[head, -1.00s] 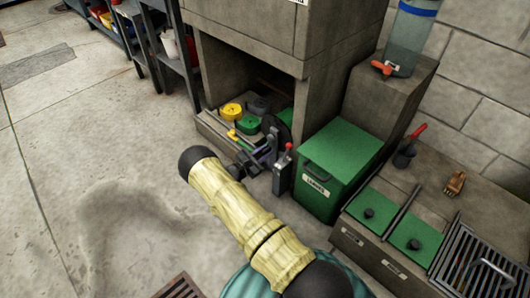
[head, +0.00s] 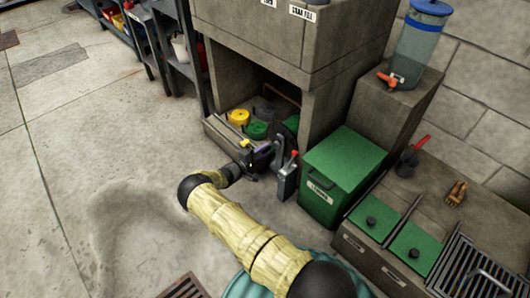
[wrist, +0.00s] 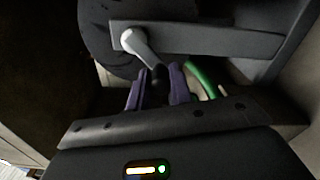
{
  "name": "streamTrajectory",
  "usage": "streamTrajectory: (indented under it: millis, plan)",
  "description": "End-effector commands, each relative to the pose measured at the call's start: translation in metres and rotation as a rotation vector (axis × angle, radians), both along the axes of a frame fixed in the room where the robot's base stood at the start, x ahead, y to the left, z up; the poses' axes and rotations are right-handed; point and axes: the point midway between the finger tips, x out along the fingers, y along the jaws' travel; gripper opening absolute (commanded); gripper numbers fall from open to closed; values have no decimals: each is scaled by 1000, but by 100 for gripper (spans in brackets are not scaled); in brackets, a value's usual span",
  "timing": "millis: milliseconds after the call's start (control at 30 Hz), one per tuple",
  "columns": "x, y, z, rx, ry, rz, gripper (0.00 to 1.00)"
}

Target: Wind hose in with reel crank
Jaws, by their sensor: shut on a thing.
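The hose reel (head: 289,129) stands at the mouth of a low concrete cubby, its dark disc and some green showing. In the wrist view, the crank is a dark flat arm (wrist: 205,39) with a pale grey knuckle and a short dark handle (wrist: 158,86). My gripper (wrist: 158,92) has its two purple fingers shut on that handle. In the head view my gripper (head: 262,150) is small and partly hidden by my wrist. A curve of green hose (wrist: 201,78) shows just right of the fingers. Most of the hose is hidden.
A grey post with a red-tipped lever (head: 288,178) stands close right of my gripper, beside a green bin (head: 343,162). Yellow, green and dark coils (head: 256,130) lie in the cubby. Open concrete floor (head: 100,140) lies to the left.

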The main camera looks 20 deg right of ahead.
Motion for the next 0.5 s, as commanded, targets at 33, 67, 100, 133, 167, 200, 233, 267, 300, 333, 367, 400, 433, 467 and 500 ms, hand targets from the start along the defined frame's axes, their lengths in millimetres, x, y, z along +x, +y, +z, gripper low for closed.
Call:
streamTrajectory:
  millis: [33,67,100,133,167,200,233,267,300,333,367,400,433,467,500]
  plan:
    - [2,4,2,18,-39,8,0]
    - [3,4,3,28,-66,7,0]
    - [4,5,4,42,-102,7,0]
    - [5,5,5,52,-129,6,0]
    - [6,5,7,60,-155,7,0]
    - [6,5,8,73,-191,6,0]
    - [7,6,9,83,-218,7,0]
    - [8,6,10,93,-245,7,0]
    - [9,6,12,107,-280,7,0]
    - [9,6,13,117,-307,7,0]
    - [9,6,14,125,-333,7,0]
    - [10,6,15,138,-368,6,0]
    - [10,6,16,148,-394,6,0]
    - [11,7,18,157,-419,6,0]
    - [11,7,19,170,-452,5,0]
